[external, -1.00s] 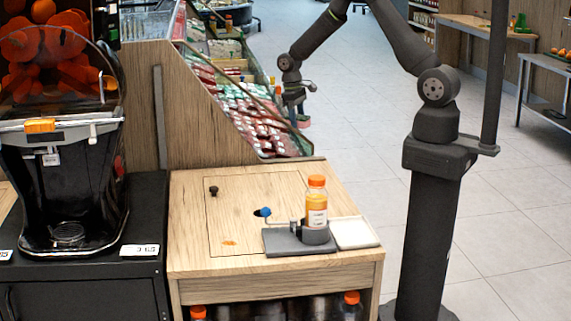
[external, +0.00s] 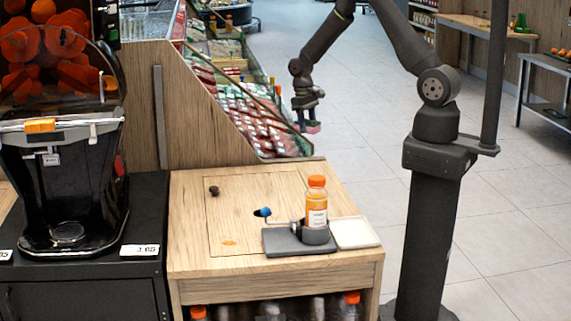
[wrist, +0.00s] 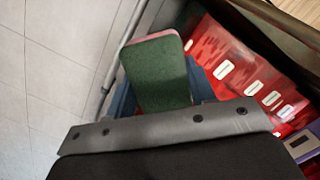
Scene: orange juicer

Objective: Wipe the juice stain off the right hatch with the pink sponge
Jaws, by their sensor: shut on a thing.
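My gripper (external: 308,122) hangs past the far right side of the wooden counter, over the sloped product bin's edge. It is shut on the pink sponge (external: 313,128). In the wrist view the sponge (wrist: 157,72) shows a green scouring face and a thin pink edge, standing out between blue fingers that are mostly hidden. The hatch (external: 262,205) is a thin-outlined panel in the counter top with a dark knob (external: 213,190). An orange juice stain (external: 229,242) lies near its front left, well away from the sponge.
The black juicer (external: 65,150) stands left. Red packs (wrist: 240,65) fill the bin.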

